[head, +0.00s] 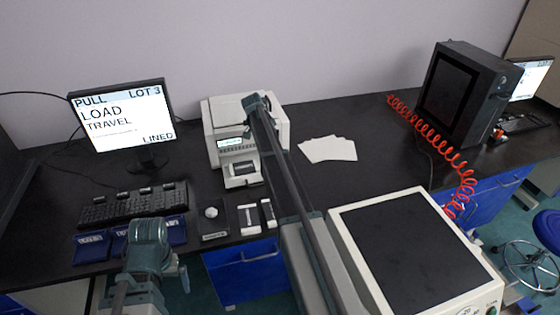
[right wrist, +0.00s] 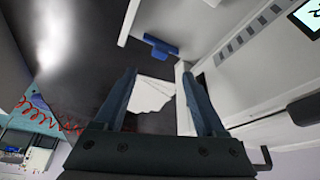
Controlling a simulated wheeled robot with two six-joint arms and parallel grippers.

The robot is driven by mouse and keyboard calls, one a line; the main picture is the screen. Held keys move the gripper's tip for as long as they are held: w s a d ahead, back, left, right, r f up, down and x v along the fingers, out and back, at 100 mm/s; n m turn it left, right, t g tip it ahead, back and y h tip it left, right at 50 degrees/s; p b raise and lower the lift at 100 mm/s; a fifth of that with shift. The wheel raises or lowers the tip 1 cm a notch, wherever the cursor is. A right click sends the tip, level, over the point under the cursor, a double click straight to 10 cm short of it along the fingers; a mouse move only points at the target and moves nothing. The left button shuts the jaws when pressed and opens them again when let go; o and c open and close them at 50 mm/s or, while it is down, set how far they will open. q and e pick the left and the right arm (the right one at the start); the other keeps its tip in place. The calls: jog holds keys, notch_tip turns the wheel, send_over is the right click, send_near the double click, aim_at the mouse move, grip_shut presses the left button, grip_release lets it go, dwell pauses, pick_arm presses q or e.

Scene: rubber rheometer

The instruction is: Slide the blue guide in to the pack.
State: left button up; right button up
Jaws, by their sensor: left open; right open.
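A blue piece, which looks like the guide (right wrist: 160,45), shows beside the white printer-like machine (right wrist: 260,55) in the right wrist view. I cannot make it out in the head view. My right gripper (right wrist: 158,74) is open and empty, with its fingertips a little apart from the blue piece. In the head view its arm reaches to the white machine (head: 218,127) and hides part of its right side. My left gripper (head: 150,230) is open near the front edge, by the blue trays. I cannot tell which thing is the pack.
White sheets (head: 328,149) lie fanned on the black bench right of the machine. A monitor (head: 122,115), keyboard (head: 135,203) and blue trays (head: 90,246) are on the left. A red coiled hose (head: 430,128) hangs by a dark cabinet (head: 460,95) on the right.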

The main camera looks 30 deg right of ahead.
jog(key=b+x, duration=0.7)
jog(key=x, duration=0.2)
jog(key=shift+f+b, duration=0.2)
jog(key=shift+b, duration=0.15)
grip_shut()
dwell(0.9)
